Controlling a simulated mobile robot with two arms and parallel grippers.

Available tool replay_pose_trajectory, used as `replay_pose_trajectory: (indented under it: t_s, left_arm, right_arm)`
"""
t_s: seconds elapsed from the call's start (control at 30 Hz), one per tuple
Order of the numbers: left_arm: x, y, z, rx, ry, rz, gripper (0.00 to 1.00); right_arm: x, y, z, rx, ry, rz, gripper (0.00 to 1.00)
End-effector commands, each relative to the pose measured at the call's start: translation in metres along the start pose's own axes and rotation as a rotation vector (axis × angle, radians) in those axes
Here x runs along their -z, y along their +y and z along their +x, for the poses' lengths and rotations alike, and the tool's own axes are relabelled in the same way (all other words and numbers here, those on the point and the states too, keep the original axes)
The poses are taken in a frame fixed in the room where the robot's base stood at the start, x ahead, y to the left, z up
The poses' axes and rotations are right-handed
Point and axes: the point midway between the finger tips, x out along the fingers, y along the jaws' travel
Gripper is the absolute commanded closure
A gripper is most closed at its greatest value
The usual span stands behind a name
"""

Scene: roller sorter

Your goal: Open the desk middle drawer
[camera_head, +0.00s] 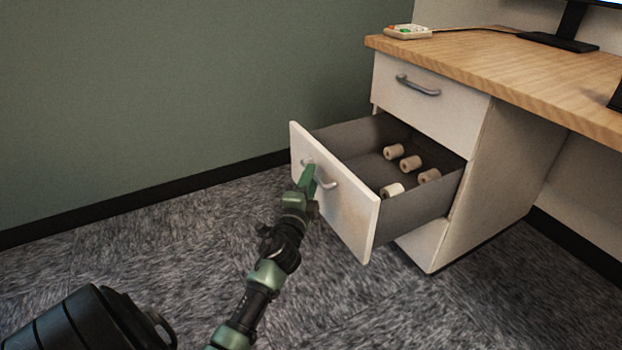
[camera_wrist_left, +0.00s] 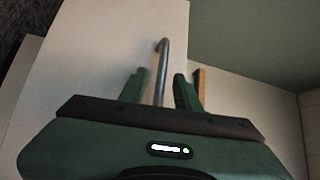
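The desk's middle drawer (camera_head: 352,207) is pulled well out, and its grey inside shows. Its curved metal handle (camera_head: 327,184) is on the white front and also shows in the left wrist view (camera_wrist_left: 162,60). My left gripper (camera_head: 308,176) is at the handle, in front of the drawer. In the left wrist view its two green fingers (camera_wrist_left: 159,90) stand on either side of the handle bar, with gaps visible, so it looks open around the handle. My right gripper is not in view.
Several small spools (camera_head: 393,151) lie in the drawer. The top drawer (camera_head: 430,98) is shut, under the wooden desktop (camera_head: 480,62). A green wall (camera_head: 180,80) is behind; the carpet (camera_head: 150,240) left of the drawer is clear.

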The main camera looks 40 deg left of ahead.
Motion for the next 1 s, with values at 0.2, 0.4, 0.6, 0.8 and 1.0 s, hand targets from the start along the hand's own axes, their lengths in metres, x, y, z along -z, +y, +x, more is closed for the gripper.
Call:
replay_pose_trajectory:
  t_s: [0.2,0.4,0.6,0.8,1.0]
  left_arm:
    - [0.0,0.001,-0.034,-0.005,-0.002,-0.003,0.67]
    - [0.0,0.001,-0.064,-0.003,-0.002,-0.003,0.67]
    - [0.0,0.0,-0.075,-0.001,-0.001,0.0,0.67]
    - [0.0,0.001,-0.075,-0.001,0.0,0.0,0.67]
    - [0.0,0.001,-0.075,-0.001,0.0,0.0,0.67]
  right_arm:
    - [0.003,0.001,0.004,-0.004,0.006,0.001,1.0]
    - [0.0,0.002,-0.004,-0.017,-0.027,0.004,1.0]
    - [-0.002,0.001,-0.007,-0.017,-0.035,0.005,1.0]
    - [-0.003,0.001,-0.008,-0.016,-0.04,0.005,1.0]
    - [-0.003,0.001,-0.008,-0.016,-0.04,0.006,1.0]
